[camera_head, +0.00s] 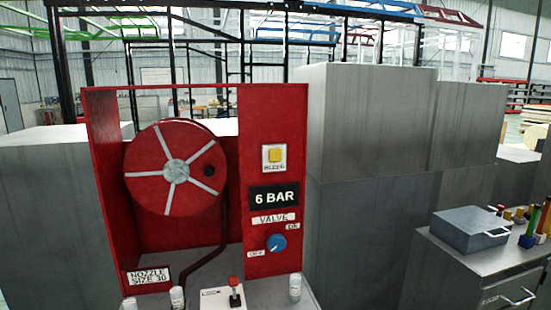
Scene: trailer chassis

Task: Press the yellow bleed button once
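Neither of my grippers shows in the head view, and nothing covers the button.
A red hose reel (150,165) fills the left of the red housing, its dark hose running down. A white box with a red-topped switch (234,290) and small white cylinders stand in front. Grey blocks (365,120) and a cabinet with a grey case (468,230) are right.

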